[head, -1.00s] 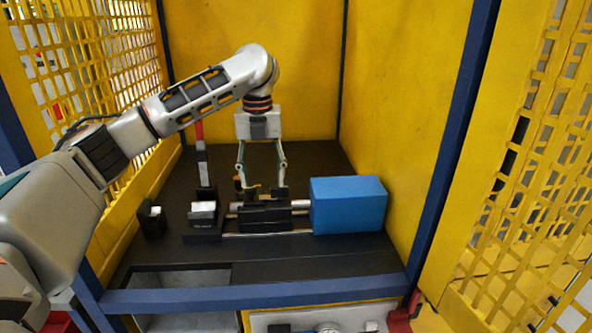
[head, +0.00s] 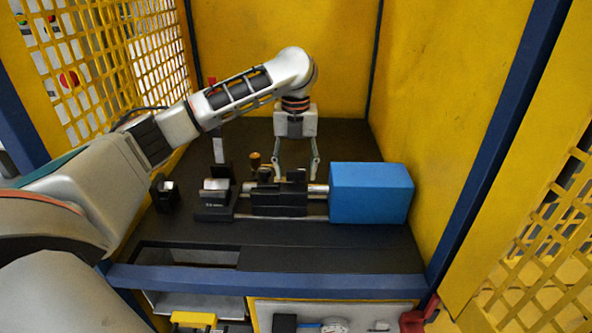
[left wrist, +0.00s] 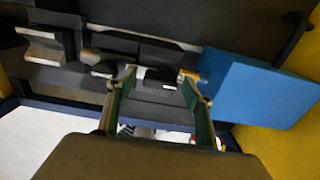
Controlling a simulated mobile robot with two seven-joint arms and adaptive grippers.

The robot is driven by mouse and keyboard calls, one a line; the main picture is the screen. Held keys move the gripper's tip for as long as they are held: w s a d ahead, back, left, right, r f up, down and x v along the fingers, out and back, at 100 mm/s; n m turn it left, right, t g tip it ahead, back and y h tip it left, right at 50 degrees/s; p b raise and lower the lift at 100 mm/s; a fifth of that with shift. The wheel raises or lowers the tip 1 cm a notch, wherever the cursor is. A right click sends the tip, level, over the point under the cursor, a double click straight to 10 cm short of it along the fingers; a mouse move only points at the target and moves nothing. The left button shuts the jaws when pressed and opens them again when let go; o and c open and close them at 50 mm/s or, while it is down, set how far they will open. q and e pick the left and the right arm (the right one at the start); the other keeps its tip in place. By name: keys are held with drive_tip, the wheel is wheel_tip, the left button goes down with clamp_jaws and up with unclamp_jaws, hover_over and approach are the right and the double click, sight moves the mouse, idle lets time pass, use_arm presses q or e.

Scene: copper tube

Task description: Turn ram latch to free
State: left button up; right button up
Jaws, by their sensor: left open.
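The tube-working fixture has a black ram block (head: 279,197) in front of a blue housing (head: 371,193). A small brass-coloured knob (head: 255,160), which looks like the ram latch handle, stands up at the left end of the block. In the left wrist view a pale round knob (left wrist: 92,54) shows left of my fingers. My left gripper (head: 296,178) is open, pointing down above and behind the block, right of the knob. Whether a fingertip touches the block cannot be told. My right gripper is not in view.
A black clamp with a silver top (head: 215,190) and a smaller black holder (head: 165,194) stand to the left. Yellow walls and blue posts enclose the table. The black front strip (head: 320,255) is clear.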

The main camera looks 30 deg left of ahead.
use_arm(q)
drive_tip(key=shift+f, duration=0.2)
drive_tip(key=c, duration=1.1)
drive_tip(key=shift+n, duration=0.3)
drive_tip(key=n, duration=0.3)
drive_tip(key=shift+n, duration=0.3)
drive_tip(key=n, duration=0.4)
drive_tip(key=shift+n, duration=0.3)
drive_tip(key=n, duration=0.4)
drive_tip(key=shift+n, duration=2.5)
